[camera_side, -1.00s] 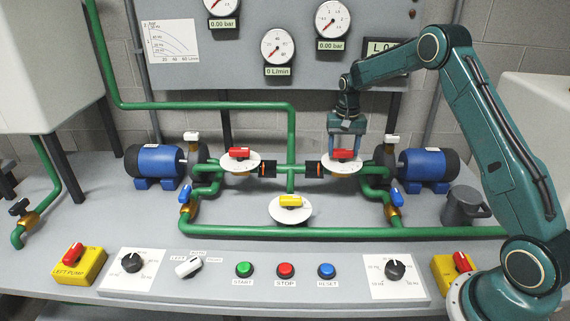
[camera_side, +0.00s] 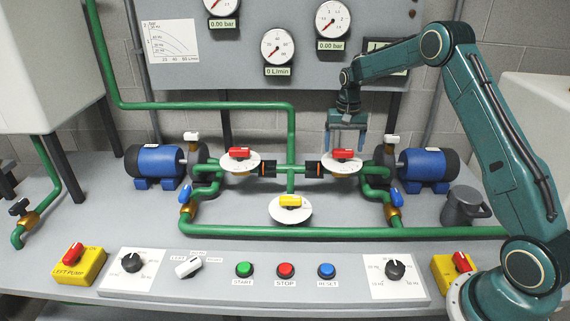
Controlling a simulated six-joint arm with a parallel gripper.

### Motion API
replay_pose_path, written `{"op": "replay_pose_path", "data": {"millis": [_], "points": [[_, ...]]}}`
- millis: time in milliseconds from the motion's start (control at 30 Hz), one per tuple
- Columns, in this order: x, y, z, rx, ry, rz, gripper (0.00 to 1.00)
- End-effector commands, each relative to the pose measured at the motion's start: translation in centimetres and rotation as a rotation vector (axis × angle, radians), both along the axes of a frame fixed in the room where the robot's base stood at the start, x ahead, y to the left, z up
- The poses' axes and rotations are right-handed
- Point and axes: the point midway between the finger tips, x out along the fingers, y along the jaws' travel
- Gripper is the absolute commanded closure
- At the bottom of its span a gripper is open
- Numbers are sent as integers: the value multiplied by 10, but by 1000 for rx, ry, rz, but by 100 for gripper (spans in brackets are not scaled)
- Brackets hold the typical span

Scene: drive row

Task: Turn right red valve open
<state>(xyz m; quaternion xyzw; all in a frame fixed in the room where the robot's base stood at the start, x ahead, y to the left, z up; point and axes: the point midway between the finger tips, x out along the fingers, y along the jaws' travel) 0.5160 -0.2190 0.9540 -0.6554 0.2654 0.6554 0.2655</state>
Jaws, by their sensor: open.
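The right red valve (camera_side: 343,154) is a red handle on a round white dial plate (camera_side: 341,166) on the green pipework, right of the middle. The red handle lies roughly crosswise in the picture. My gripper (camera_side: 346,147) is pointed down with its two fingers apart, over or just behind the red handle. The fingers straddle the handle's place in the picture. I cannot tell how far the fingertips are from the handle or whether they touch it.
A left red valve (camera_side: 239,153) and a yellow valve (camera_side: 290,201) sit on similar dials. Blue pumps (camera_side: 424,164) stand at both sides. A grey jug (camera_side: 464,206) stands right. The front panel has knobs and buttons (camera_side: 285,270). Gauges (camera_side: 332,18) hang behind.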

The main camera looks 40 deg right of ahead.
Motion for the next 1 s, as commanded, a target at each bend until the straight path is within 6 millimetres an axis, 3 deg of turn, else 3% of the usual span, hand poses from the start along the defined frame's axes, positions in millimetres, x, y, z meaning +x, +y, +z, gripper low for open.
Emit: {"op": "replay_pose_path", "data": {"millis": [600, 800, 1000], "points": [[0, 0, 98, -1, -3, 2, 18], [0, 0, 118, -1, -2, 2, 18], [0, 0, 124, 0, -1, 2, 18]]}}
